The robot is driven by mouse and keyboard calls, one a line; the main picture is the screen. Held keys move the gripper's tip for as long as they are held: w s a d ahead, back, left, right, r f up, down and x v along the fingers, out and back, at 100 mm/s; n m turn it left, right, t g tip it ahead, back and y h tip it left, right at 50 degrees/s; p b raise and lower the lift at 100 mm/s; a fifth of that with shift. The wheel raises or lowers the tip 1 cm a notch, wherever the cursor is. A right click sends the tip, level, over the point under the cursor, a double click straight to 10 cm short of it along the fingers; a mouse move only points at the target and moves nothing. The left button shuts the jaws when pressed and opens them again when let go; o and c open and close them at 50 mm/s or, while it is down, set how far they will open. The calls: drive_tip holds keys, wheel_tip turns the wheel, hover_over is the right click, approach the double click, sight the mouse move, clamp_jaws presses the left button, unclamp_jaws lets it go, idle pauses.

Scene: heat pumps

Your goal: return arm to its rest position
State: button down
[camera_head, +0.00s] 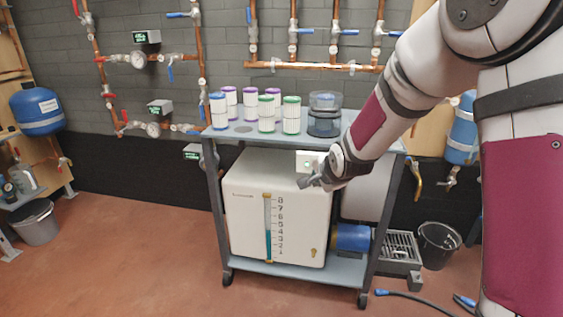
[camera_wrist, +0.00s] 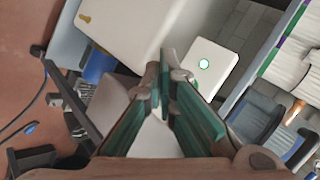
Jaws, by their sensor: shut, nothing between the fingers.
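My gripper (camera_head: 318,181) is at the end of my arm, which reaches in from the right in the head view. It is in front of the cart's upper shelf, near a small white box with a green light (camera_head: 309,161). In the wrist view my gripper (camera_wrist: 163,85) has its fingers together with nothing between them. The white box with its green ring (camera_wrist: 204,64) shows just beyond the fingertips; I cannot tell whether they touch it. The large white tank (camera_head: 275,207) with a blue level scale stands on the cart's lower shelf, below and behind the gripper.
The cart's upper shelf (camera_head: 240,138) holds several white filter cartridges (camera_head: 267,114) and a dark clear-walled container (camera_head: 325,115). Copper pipes with valves line the wall. A grey bin (camera_head: 37,222) stands at left, a black bucket (camera_head: 438,244) at right. The floor in front is clear at left.

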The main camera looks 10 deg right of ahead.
drive_tip(key=s+r+n+g, duration=0.3)
drive_tip(key=s+r+n, duration=0.15)
drive_tip(key=s, duration=1.25)
drive_tip(key=s+d+r+n+g, duration=0.1)
drive_tip(key=s+r+n+g, duration=0.3)
drive_tip(key=s, duration=1.2)
drive_tip(key=s+r+n+g, duration=0.2)
drive_tip(key=s+n, duration=0.4)
drive_tip(key=s, duration=1.1)
wheel_tip(320, 180, up, 30)
drive_tip(key=t+p, duration=0.3)
drive_tip(key=p, duration=2.5)
drive_tip(key=shift+w+d+f+t+h, duration=0.15)
drive_tip(key=shift+d+t+h, duration=0.15)
drive_tip(key=shift+t, duration=0.1)
